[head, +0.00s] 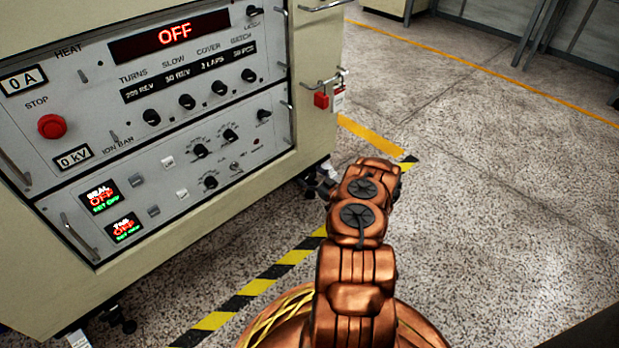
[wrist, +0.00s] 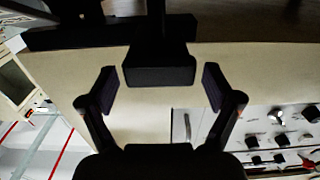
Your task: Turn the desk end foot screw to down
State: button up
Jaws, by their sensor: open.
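The cream cabinet (head: 215,205) has dark feet under its lower edge. One foot (head: 318,183) shows at the right corner, partly hidden by my arm, and another (head: 122,318) shows at the lower left. I cannot tell which is the desk end foot, nor how its screw is turned. In the wrist view my gripper (wrist: 158,88) is open, its two fingers well apart. A dark block (wrist: 160,68) on a dark stem shows between and beyond the fingertips, and I cannot tell what it is. In the head view my gripper is hidden by my copper arm.
The cabinet's control panel (head: 150,110) has knobs, displays and a red stop button (head: 51,126). A red padlock (head: 321,100) hangs at its right side. Yellow-black tape (head: 255,287) runs along the floor. The speckled floor (head: 500,190) to the right is clear.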

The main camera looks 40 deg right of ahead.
jog(key=c, duration=1.1)
jog(key=shift+a, duration=0.2)
jog(key=shift+c, duration=0.3)
jog(key=shift+r+h+p, duration=0.1)
jog(key=shift+h+p, duration=0.2)
jog(key=shift+p, duration=0.15)
